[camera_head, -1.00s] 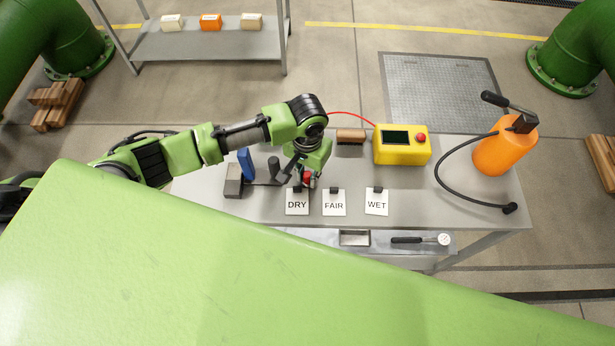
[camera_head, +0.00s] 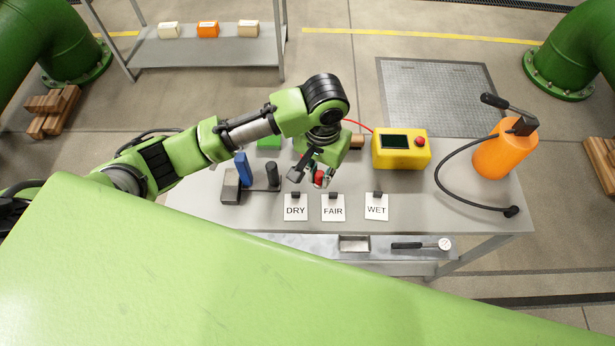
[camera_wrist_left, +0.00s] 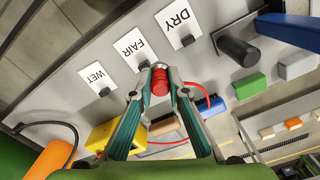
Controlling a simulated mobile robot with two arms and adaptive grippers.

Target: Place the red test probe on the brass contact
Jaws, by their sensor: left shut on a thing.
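My left gripper (camera_head: 318,180) is shut on the red test probe (camera_head: 319,178), above the grey bench behind the DRY and FAIR cards. In the left wrist view the red probe (camera_wrist_left: 162,92) sits between the two fingers of the gripper (camera_wrist_left: 161,78), and a red cable (camera_wrist_left: 205,107) loops behind it. In the head view the red cable (camera_head: 357,124) runs to the yellow meter box (camera_head: 401,150). I cannot clearly make out a brass contact; a dark upright post (camera_head: 272,174) stands left of the gripper. My right gripper is not in view.
Cards reading DRY (camera_head: 295,208), FAIR (camera_head: 333,208) and WET (camera_head: 376,208) line the bench's front edge. An orange canister (camera_head: 503,150) with a black hose stands right. The bench between WET and the canister is clear.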

